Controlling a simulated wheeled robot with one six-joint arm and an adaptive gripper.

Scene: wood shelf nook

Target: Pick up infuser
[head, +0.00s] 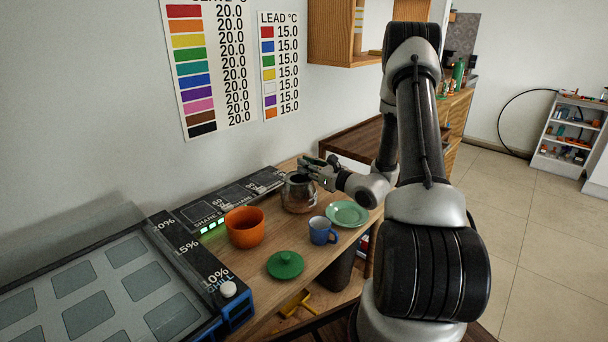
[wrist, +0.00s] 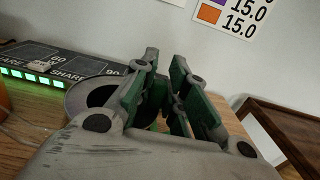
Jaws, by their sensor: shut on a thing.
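A round grey metal vessel with a dark opening (head: 298,193), which I take to be the infuser, stands upright on the wooden counter (head: 335,250). My gripper (head: 314,168) is at the upper right of its rim. In the wrist view, the vessel's grey rim (wrist: 76,97) and dark inside show left of and behind the fingers. My gripper (wrist: 164,80) is shut on it there, with a narrow gap between the green-padded fingers. The exact contact is hidden by the fingers. I cannot see clear room between the vessel and the counter.
A dark panel with green lights (head: 228,204) runs along the wall behind. Counter between these things is narrow.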

